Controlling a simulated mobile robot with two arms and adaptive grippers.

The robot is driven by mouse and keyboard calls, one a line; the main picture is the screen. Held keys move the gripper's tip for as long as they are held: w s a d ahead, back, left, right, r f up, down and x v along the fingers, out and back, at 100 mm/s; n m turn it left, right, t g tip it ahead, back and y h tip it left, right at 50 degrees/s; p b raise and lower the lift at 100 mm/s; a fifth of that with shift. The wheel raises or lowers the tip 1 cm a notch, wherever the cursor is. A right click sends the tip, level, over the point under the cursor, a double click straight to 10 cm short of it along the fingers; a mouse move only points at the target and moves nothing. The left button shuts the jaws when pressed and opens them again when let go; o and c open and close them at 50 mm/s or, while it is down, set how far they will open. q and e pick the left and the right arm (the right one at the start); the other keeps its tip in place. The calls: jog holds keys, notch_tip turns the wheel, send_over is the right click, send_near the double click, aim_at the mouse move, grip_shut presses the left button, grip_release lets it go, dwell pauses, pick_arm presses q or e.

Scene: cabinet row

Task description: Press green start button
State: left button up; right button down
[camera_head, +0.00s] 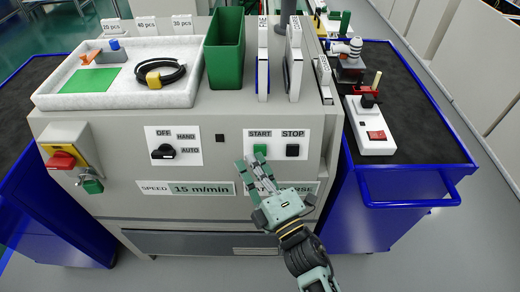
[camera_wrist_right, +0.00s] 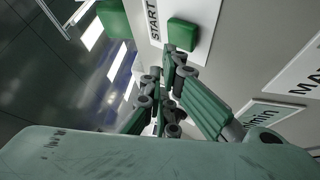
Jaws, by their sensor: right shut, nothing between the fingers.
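The green start button (camera_head: 260,150) sits under the word START on a white plate (camera_head: 276,144) on the cabinet front. The black stop button (camera_head: 292,150) is to its right, under STOP. My right gripper (camera_head: 250,163) is shut and empty, with its fingertips just below and left of the green button. In the wrist view the green button (camera_wrist_right: 183,34) shows just beyond the fingertips (camera_wrist_right: 172,55). I cannot tell whether the fingertips touch the button. My left gripper is not in view.
An OFF/HAND/AUTO switch (camera_head: 164,152) and a red switch with a padlock (camera_head: 62,160) are to the left. A speed label (camera_head: 186,188) lies below. A tray (camera_head: 120,98) and green bin (camera_head: 224,60) stand on top. A blue cart (camera_head: 400,185) stands right.

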jog(key=s, duration=0.1)
jog(key=s+r+p, duration=0.1)
jog(key=s, duration=0.1)
jog(key=s+r, duration=0.1)
jog(key=shift+s+p, duration=0.3)
jog(key=shift+p, duration=0.05)
jog(key=shift+f, duration=0.1)
dwell(0.7)
